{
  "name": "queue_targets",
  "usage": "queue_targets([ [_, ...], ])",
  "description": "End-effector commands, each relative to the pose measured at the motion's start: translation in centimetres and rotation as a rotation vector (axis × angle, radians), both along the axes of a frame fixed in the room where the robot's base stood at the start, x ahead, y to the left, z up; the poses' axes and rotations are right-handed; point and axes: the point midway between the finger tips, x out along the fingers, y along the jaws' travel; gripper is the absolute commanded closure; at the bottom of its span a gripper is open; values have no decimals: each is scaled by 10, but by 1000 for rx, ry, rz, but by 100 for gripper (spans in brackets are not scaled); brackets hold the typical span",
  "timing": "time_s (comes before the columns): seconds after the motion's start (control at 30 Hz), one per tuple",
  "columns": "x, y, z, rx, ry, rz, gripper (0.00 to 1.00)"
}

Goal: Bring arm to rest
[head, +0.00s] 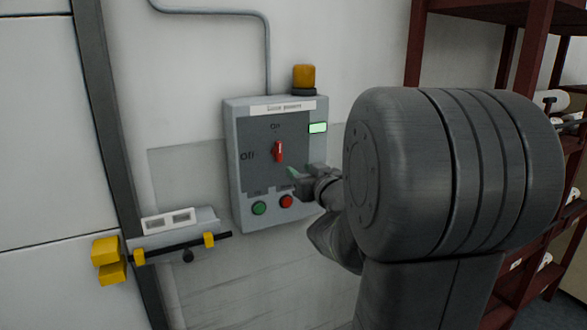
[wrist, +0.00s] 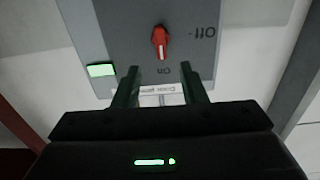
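A grey control box (head: 240,190) is on the wall in the head view. Its red rotary knob (head: 278,151) points up at the "On" mark; in the wrist view the knob (wrist: 160,42) shows upside down, its white line toward "On". My gripper (head: 292,173) is in front of the box's lower right part, by the panel, partly hidden by my arm. In the wrist view my gripper's fingers (wrist: 160,68) are apart with nothing between them. The knob is beyond the fingertips, clear of them.
A pale green lamp (head: 318,128) is lit on the box. Green (head: 259,208) and red (head: 287,201) buttons sit below the knob. An amber beacon (head: 304,78) tops the box. A yellow-and-black latch bar (head: 185,250) is at lower left. Dark red shelving (head: 530,60) stands at right.

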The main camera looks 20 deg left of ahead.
Motion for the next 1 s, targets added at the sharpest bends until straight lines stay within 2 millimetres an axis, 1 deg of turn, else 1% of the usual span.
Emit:
queue_targets([
  [0.1, -7, -9, 0, 1, 1, -2, 62],
  [0.2, -9, -11, 0, 0, 0, 0, 62],
  [0.6, -8, -9, 0, 1, 1, 0, 62],
  [0.77, 2, 3, 1, 1, 1, 2, 62],
  [1.0, 29, 35, 2, 0, 0, 2, 62],
])
